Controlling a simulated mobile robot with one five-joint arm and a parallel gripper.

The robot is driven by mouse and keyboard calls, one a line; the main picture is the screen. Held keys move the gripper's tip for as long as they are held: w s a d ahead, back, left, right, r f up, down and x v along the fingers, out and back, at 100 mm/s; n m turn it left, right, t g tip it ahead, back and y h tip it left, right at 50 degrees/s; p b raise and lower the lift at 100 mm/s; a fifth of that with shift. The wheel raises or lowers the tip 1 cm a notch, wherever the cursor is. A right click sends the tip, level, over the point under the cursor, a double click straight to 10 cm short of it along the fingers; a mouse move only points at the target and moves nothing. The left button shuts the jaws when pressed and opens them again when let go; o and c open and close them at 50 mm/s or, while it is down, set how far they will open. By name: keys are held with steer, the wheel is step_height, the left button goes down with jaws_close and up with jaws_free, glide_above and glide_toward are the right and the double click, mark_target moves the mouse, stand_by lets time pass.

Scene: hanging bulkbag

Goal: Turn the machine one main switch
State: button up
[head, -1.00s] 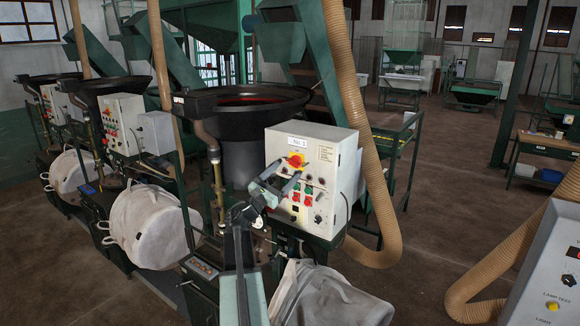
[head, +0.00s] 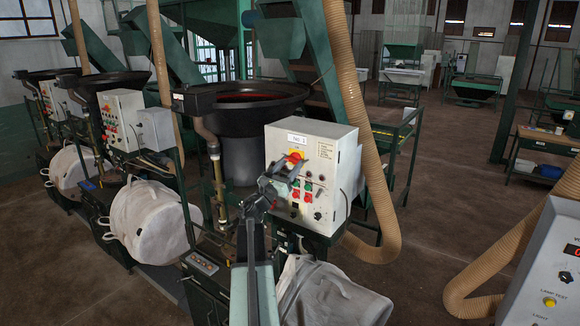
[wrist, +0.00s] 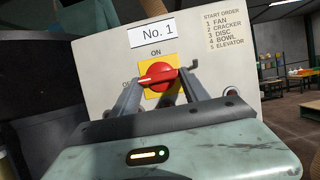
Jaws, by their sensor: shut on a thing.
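The machine one main switch (wrist: 158,75) is a red rotary knob on a yellow plate, under a "No. 1" label (wrist: 157,30) on a pale control box (head: 341,153). "ON" is printed above the plate and a partly hidden "OF…" to its left. The knob's white mark points left. In the head view the yellow plate (head: 296,156) shows just above my gripper (head: 291,166). In the wrist view my gripper (wrist: 158,86) has its two fingers on either side of the knob, shut on it. The lower part of the knob is partly hidden.
Push buttons and a black knob (head: 318,216) sit lower on the box. A black bowl (head: 240,105) stands behind left, white bulk bags (head: 325,296) hang below, and a tan hose (head: 372,215) runs right. Another panel (head: 548,270) is at the right edge. Open floor lies beyond.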

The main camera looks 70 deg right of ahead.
steer(key=o, duration=1.4)
steer(key=b+v, duration=0.3)
steer(key=v, duration=0.5)
